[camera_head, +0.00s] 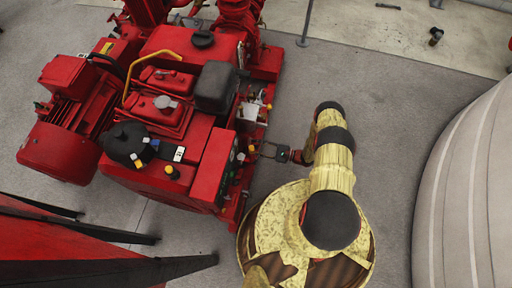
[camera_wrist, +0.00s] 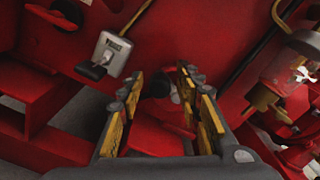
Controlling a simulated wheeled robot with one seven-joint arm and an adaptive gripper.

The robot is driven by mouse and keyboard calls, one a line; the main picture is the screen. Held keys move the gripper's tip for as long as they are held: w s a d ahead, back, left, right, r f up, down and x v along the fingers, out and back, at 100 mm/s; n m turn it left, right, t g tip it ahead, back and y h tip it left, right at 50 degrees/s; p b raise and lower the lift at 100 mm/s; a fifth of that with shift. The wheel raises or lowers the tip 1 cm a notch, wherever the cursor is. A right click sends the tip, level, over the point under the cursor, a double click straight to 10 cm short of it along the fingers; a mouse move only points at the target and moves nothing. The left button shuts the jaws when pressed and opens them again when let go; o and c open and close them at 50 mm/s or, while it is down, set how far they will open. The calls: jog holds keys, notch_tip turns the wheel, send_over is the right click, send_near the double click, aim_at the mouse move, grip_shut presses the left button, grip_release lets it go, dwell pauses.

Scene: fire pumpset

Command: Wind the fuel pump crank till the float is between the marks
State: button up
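My gripper (camera_head: 268,151) reaches left to the near side of the red pumpset (camera_head: 212,165). In the wrist view, my gripper (camera_wrist: 161,78) has its two yellow-padded fingers apart. A dark rounded knob (camera_wrist: 153,86) shows between or just beyond the fingertips; I cannot tell whether it is the fuel pump crank or whether a finger touches it. A clear cylinder (camera_wrist: 283,72) with brass fittings stands to the right in the wrist view, with a small white piece (camera_wrist: 303,75) inside that may be the float. I cannot make out any marks.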

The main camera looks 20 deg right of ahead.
jog(key=shift+c, duration=1.2)
grip_shut()
jog(key=m, duration=0.2)
jog(key=r+m, duration=0.1)
jog(key=shift+w+d+r, duration=0.1)
jog(key=shift+w+d, duration=0.15)
jog(key=shift+w, duration=0.1)
jog(key=w+d+f+m, duration=0.1)
jog(key=w+d+m, duration=0.1)
jog(key=m, duration=1.1)
jog(key=w+d+f+m, duration=0.1)
jog(key=w+m, duration=0.3)
jog(key=m, duration=0.9)
jog(key=shift+w+d+f+m, duration=0.25)
jog(key=shift+d+m, duration=0.15)
jog(key=shift+d, duration=0.3)
